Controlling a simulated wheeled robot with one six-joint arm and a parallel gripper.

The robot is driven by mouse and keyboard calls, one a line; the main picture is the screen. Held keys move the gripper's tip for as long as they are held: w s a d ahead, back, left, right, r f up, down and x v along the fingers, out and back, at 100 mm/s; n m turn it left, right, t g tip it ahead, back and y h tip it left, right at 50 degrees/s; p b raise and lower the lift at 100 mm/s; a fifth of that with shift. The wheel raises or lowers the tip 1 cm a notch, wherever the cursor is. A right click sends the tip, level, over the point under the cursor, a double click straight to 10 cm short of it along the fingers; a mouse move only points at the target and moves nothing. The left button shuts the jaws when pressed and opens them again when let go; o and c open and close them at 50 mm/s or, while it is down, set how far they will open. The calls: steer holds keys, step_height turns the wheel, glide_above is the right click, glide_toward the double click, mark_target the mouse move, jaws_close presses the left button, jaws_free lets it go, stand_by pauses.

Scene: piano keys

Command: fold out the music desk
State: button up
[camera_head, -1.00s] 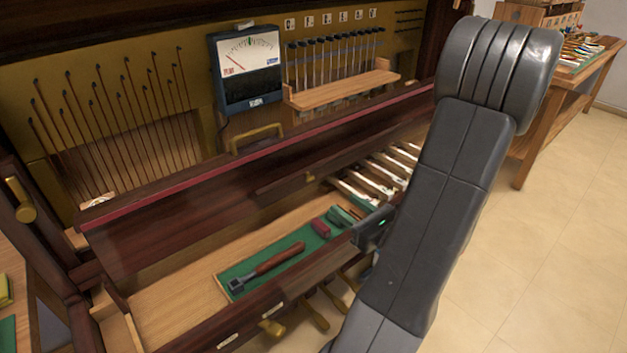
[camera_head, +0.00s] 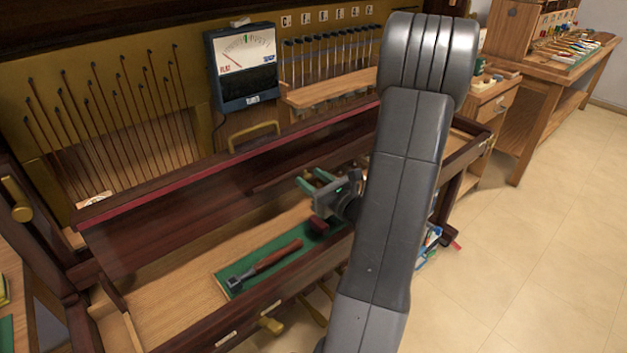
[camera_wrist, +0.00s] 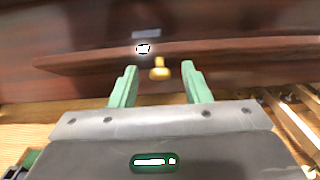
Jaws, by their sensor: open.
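The music desk looks to be the dark wooden panel (camera_head: 225,200) with a narrow ledge, inside the open piano below a red-edged rail. In the wrist view the dark panel (camera_wrist: 60,30) fills the top, with its ledge (camera_wrist: 250,48) crossing it. A small brass knob (camera_wrist: 159,73) sits at the ledge, between my green fingertips in the picture; the depth between them is unclear. My gripper (camera_head: 314,180) is open, with nothing held, in front of the panel's right part. My arm hides the panel's right end in the head view.
A green-lined tray (camera_head: 222,277) with a hammer-like tool (camera_head: 262,265) and a dark red block (camera_head: 318,225) lies below my gripper. A meter (camera_head: 245,75) and a rack of tools (camera_head: 330,92) stand behind. A workbench (camera_head: 560,60) is at the right.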

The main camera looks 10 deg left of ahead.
jaws_close()
step_height(320, 180, down, 3)
steer(key=t+y+b, duration=0.2)
steer(key=y+b, duration=0.1)
steer(key=b, duration=0.8)
steer(key=shift+f+t, duration=0.1)
steer(key=shift+t, duration=0.2)
jaws_free()
